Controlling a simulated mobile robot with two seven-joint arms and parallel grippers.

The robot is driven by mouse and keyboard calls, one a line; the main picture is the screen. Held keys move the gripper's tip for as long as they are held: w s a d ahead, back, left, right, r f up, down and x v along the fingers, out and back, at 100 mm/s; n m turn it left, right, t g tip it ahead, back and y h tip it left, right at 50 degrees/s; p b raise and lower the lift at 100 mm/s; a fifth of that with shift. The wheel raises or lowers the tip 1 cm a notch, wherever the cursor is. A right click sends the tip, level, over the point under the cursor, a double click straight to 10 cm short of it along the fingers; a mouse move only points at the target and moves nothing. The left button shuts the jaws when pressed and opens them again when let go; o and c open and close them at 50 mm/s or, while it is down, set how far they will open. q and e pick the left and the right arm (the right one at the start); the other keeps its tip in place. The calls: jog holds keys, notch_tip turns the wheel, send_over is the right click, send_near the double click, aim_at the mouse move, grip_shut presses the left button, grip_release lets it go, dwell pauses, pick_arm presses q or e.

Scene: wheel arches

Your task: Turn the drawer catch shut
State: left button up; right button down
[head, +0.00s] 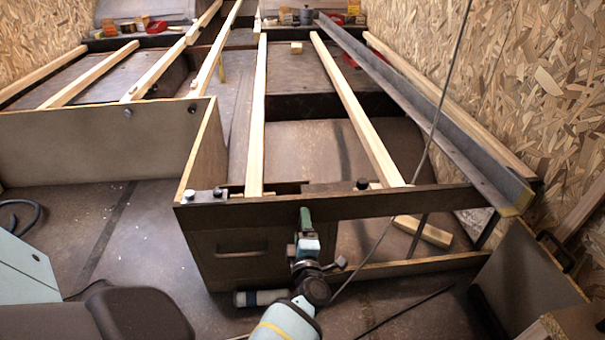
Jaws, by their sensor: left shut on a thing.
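The drawer (235,258) is a dark brown box front with a long slot handle, under the dark front rail, and it looks closed. A green catch (305,214) stands upright at the drawer's right edge, just below the rail. My left gripper (306,234) comes up from the bottom middle and is shut on the green catch. The gripper hides the catch's lower part, so I cannot tell how far it is turned. My right gripper is not in view.
The dark front rail (400,201) runs right from the drawer. A wooden offcut (423,232) lies behind it. Pale slats (355,110) and a grey metal beam (430,113) run toward the back. A thin cable hangs down close to my left arm.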

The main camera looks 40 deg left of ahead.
pick_arm(q)
jog(key=shift+n+b, duration=0.3)
jog(key=shift+n, duration=0.7)
jog(key=o, duration=1)
jog(key=shift+s+d, duration=0.1)
